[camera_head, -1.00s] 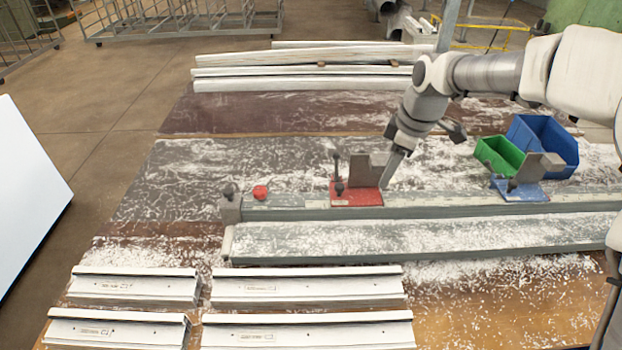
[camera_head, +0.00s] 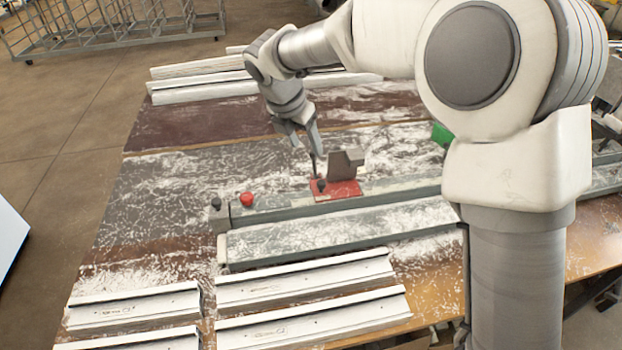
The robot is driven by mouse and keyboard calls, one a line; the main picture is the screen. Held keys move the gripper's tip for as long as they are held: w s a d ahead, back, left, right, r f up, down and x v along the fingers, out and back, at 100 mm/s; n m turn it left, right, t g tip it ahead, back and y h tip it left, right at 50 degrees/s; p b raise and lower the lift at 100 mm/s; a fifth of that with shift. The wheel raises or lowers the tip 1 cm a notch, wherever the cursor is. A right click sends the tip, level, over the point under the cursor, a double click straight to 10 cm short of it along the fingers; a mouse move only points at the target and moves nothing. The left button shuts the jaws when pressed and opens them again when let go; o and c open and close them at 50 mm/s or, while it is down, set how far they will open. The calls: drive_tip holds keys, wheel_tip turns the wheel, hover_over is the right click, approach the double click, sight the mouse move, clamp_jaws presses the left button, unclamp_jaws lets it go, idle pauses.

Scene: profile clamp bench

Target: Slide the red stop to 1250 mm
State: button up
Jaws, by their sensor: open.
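The red stop (camera_head: 338,191) sits on the long grey rail (camera_head: 285,209), with an upright grey block and a dark clamp lever (camera_head: 315,168) on its base. My gripper (camera_head: 305,150) points down just above and behind the stop, close to the top of the lever. Its fingers are apart and I see nothing held between them. Whether a finger touches the lever, I cannot tell. No scale marks are readable on the rail. My own arm hides the rail's middle right part and the blue stop's place.
A red knob (camera_head: 246,199) sits near the rail's left end block (camera_head: 219,215). White profiles (camera_head: 305,277) lie at the front, more white lengths (camera_head: 240,87) at the back. A green bin (camera_head: 442,134) is mostly hidden by my arm. White shavings cover the bench.

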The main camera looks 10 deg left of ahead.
sight(321, 182)
drive_tip(key=x, duration=1.7)
drive_tip(key=shift+s+d+f, duration=0.1)
drive_tip(key=shift+f, duration=0.05)
clamp_jaws()
idle(0.7)
